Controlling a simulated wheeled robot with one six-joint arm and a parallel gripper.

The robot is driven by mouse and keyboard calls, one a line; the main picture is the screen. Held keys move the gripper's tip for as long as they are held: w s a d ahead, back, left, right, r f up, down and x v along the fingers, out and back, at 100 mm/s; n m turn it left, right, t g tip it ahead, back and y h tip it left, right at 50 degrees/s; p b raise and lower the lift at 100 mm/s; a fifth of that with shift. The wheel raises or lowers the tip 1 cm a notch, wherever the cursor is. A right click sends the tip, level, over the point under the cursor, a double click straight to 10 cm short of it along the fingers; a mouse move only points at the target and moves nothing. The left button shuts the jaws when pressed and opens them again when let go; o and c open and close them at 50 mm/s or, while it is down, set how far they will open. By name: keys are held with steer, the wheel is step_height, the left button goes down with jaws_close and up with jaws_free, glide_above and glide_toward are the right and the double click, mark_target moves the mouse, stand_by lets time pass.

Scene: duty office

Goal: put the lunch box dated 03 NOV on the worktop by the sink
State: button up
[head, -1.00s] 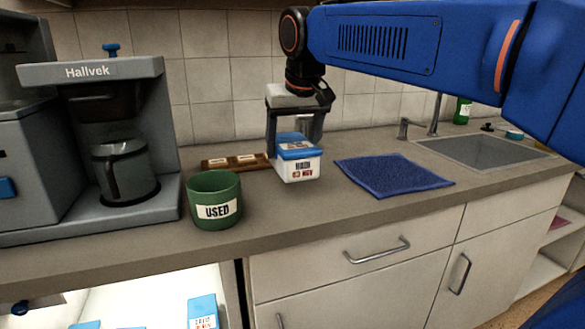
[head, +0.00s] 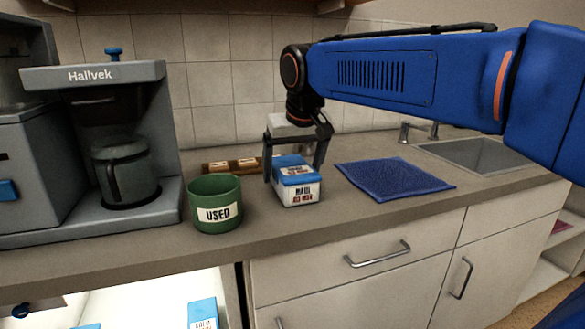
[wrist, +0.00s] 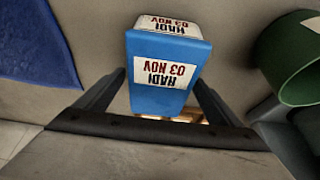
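The lunch box (head: 298,182) has a white body and a blue lid, and it sits on the worktop (head: 385,213) between the green mug and the blue cloth. Its label reads HADI 03 NOV, clearest in the wrist view (wrist: 168,72). My gripper (head: 296,166) is open, with its fingers on either side of the box. In the wrist view small gaps show between the fingers and the box. The sink (head: 480,152) is at the right, beyond the blue cloth, partly hidden by my arm.
A green mug labelled USED (head: 215,204) stands close left of the box. A blue cloth (head: 392,179) lies to its right. A wooden tray with labels (head: 218,166) is behind. A coffee machine (head: 95,75) fills the left. A lit compartment below (head: 150,295) holds other boxes.

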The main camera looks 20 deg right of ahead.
steer(key=shift+r, duration=0.1)
steer(key=v, duration=1.2)
stand_by(0.4)
